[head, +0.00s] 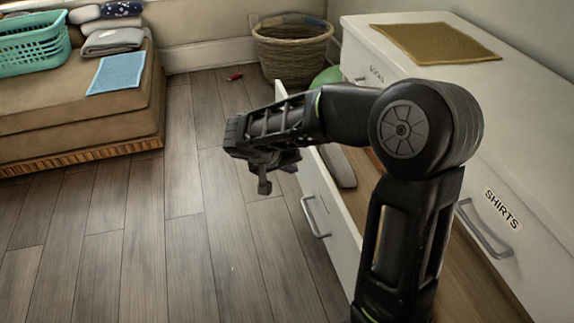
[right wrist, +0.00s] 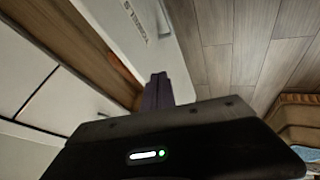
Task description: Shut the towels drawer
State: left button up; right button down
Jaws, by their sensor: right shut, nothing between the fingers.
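A white drawer (head: 338,235) stands pulled out from the dresser at the right, with a metal handle (head: 315,217) on its front. Its label is unreadable in the head view. A grey folded cloth (head: 339,167) lies inside; my arm hides part of the interior. My right gripper (head: 264,185) is shut and empty, pointing down on the floor side of the drawer front. In the right wrist view its dark fingers (right wrist: 157,92) overlap the white drawer front (right wrist: 165,50), which bears a small blurred label. I cannot tell whether they touch. My left gripper is out of view.
The white dresser (head: 545,135) has a closed drawer labelled SHIRTS (head: 502,210) and a mustard mat (head: 433,43) on top. A wicker basket (head: 292,50) stands at the back. A brown bench (head: 85,110) with a teal basket (head: 35,42) is left.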

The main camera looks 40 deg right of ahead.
aim_at(317, 172)
jog(key=shift+s+d+f+b, duration=0.15)
jog(key=shift+d+f, duration=0.55)
jog(key=shift+d, duration=0.4)
jog(key=shift+w+d+f+b, duration=0.1)
jog(key=shift+d+f+b, duration=0.1)
jog(key=shift+d+f, duration=0.75)
jog(key=shift+s+d+f+b, duration=0.15)
jog(key=shift+d+f, duration=0.3)
jog(key=shift+d, duration=0.85)
jog(key=shift+d, duration=0.15)
jog(key=s+d+b, duration=0.1)
jog(key=s+d, duration=0.2)
jog(key=d, duration=0.7)
jog(key=s+d, duration=0.4)
jog(key=d, duration=0.7)
jog(key=shift+s+b, duration=0.15)
jog(key=shift+b, duration=0.2)
